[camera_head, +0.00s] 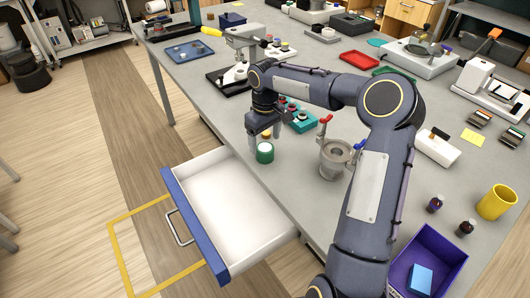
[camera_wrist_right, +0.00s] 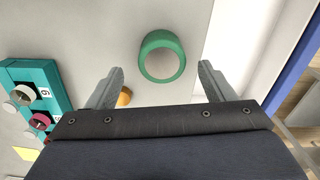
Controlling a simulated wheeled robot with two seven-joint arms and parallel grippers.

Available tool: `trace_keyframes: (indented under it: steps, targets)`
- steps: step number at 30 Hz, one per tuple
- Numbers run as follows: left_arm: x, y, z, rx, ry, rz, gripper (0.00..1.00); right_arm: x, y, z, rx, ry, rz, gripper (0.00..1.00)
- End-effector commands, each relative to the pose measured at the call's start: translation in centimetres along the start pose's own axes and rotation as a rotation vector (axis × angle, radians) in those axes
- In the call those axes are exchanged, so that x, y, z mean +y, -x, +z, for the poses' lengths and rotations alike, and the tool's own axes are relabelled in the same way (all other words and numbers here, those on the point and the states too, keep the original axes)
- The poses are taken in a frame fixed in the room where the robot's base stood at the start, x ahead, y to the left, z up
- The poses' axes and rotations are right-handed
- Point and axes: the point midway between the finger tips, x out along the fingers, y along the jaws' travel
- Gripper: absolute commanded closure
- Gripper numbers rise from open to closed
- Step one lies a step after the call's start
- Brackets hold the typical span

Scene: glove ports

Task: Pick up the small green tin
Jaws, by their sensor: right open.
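The small green tin (camera_head: 265,154) stands on the grey bench near its front edge, just behind the open drawer. It has a green side and a pale round top, and it also shows in the right wrist view (camera_wrist_right: 162,60). My right gripper (camera_head: 265,143) points down at the tin, with its fingers spread. In the right wrist view, the open fingers (camera_wrist_right: 160,72) sit to either side of the tin's lower part, with nothing held. I cannot tell whether the fingertips are level with the tin. My left gripper is not in view.
A small orange thing (camera_wrist_right: 124,97) lies close by the left finger in the wrist view. The white drawer (camera_head: 232,205) juts out, empty. A purple bin (camera_head: 440,246) stands front right.

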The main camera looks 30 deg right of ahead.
Motion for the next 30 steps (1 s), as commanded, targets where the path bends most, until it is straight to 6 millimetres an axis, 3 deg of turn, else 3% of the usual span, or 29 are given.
trace_keyframes:
  steps: [8,17,28,30]
  targets:
    - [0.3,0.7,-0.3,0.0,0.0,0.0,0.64,-0.2,-3.8,0.4,-0.002,0.001,-0.002,0.24]
    - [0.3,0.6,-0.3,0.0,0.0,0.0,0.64,-0.2,-4.2,0.3,0.001,0.0,0.0,0.26]
    - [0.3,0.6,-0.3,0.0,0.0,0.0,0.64,-0.2,-4.2,0.3,0.0,0.0,0.0,0.74]
    - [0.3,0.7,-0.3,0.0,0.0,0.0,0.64,-0.2,-4.2,0.3,0.001,0.0,0.0,0.74]
